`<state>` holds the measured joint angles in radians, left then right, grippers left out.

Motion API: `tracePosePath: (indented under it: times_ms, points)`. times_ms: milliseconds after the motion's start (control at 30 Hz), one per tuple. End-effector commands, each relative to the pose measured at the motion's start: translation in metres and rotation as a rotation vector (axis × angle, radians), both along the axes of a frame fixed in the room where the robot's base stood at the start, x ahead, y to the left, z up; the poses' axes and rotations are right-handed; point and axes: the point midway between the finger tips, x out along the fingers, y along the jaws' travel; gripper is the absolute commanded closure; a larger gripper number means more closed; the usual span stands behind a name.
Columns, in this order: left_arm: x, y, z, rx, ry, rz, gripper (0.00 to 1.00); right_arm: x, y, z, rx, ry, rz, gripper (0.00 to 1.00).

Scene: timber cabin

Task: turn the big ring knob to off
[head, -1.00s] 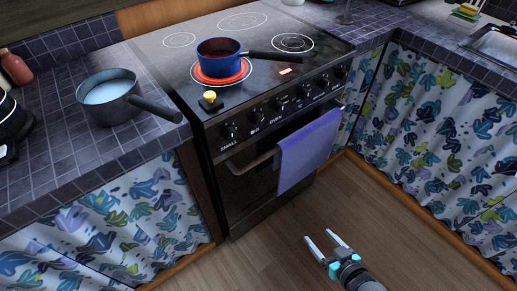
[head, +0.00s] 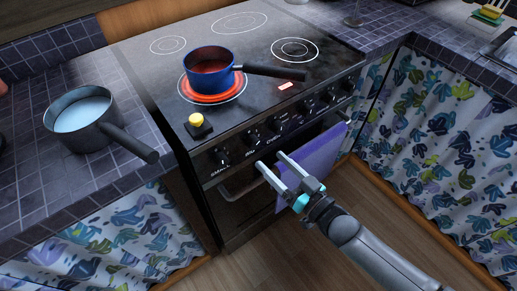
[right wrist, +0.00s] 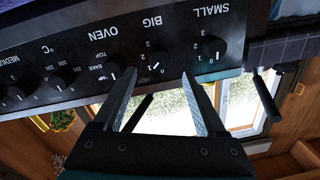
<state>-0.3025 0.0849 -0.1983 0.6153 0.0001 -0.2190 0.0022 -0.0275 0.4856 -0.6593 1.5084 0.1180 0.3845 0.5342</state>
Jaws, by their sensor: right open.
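The big ring knob (head: 253,137) is a dark knob on the stove's front panel, between the small knob (head: 222,157) and the oven knob. In the right wrist view, upside down, the big knob (right wrist: 160,58) sits under the label BIG with a white pointer mark. My right gripper (head: 268,160) is open and empty in front of the panel. In the wrist view its fingertips (right wrist: 158,73) lie either side of the big knob; I cannot tell whether they touch it. The large ring (head: 187,94) glows red under a blue pan (head: 207,74). My left gripper is not in view.
The blue pan's dark handle (head: 275,72) points right across the stovetop. A yellow button (head: 196,119) stands at the front left. A grey pan (head: 70,136) sits on the left counter. A purple towel (head: 318,158) hangs on the oven handle, beside my arm.

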Motion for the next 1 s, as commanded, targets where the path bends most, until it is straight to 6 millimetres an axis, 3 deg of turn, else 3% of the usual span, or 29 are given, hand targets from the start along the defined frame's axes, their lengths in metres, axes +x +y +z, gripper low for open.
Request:
tracePosePath:
  times_ms: [300,767,1000]
  points:
    - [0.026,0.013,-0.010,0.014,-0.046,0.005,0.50,0.042,0.033,-0.001,0.000,-0.001,0.000,0.27]
    - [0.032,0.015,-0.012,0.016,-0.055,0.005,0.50,0.051,0.041,0.000,-0.002,0.000,-0.001,0.27]
    - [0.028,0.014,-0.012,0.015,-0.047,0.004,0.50,0.051,0.041,0.000,-0.002,0.000,-0.001,0.51]
